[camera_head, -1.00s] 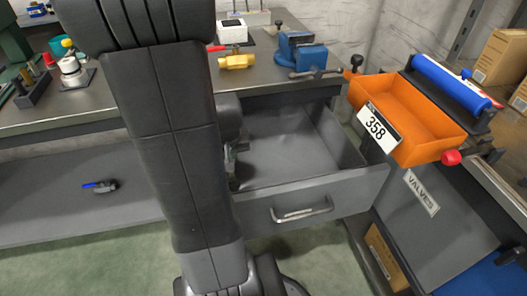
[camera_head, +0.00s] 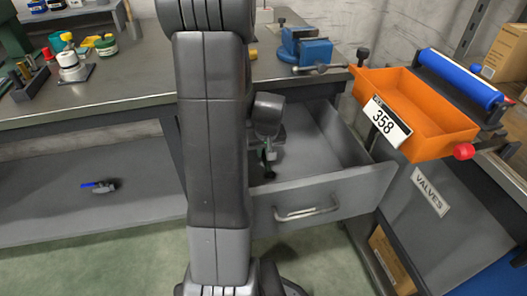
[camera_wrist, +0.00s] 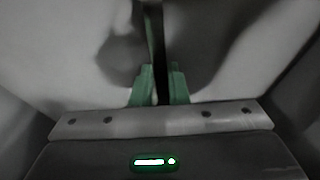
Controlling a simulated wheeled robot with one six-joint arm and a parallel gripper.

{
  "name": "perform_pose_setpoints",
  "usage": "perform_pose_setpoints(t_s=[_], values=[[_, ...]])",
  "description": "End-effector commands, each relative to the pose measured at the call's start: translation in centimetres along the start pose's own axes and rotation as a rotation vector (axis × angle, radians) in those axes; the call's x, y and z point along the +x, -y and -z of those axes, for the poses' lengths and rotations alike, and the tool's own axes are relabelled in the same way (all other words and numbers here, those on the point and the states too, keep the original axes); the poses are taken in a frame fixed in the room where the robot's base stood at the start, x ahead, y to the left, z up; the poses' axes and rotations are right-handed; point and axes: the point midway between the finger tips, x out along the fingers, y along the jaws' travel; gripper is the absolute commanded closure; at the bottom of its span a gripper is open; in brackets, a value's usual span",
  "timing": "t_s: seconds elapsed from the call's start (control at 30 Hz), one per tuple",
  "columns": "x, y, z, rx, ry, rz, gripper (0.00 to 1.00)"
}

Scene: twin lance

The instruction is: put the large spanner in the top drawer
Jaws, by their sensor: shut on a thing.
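The top drawer (camera_head: 345,194) stands pulled open under the bench, and the part of its inside that I can see is bare grey. My gripper (camera_head: 268,172) is over the left part of the drawer's opening, pointing down. In the wrist view its green fingertips (camera_wrist: 161,85) are shut on a thin dark bar, the large spanner (camera_wrist: 155,45), seen edge-on. The spanner's ends are hidden, and I cannot tell whether it touches the drawer floor. My arm covers the drawer's left side in the head view.
An orange bin (camera_head: 420,112) labelled 358 and a blue roller (camera_head: 458,77) are right of the drawer. A blue vise (camera_head: 305,48) stands on the bench (camera_head: 130,85) behind it. A blue-handled item (camera_head: 99,186) lies on the lower shelf.

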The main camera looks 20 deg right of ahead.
Motion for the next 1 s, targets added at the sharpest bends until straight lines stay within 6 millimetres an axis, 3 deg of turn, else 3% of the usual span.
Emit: perform_pose_setpoints(t_s=[0.27,0.3,0.4,0.77,1.0], values=[[0.3,0.1,-0.1,0.0,-0.001,0.0,1.0],[0.2,0.1,-0.1,0.0,0.0,0.0,0.8],[0.2,0.1,-0.1,0.0,0.0,0.0,0.64],[-0.3,0.1,0.1,0.0,-0.001,0.0,0.64],[-4.7,0.0,0.2,0.0,-0.004,-0.002,0.64]])
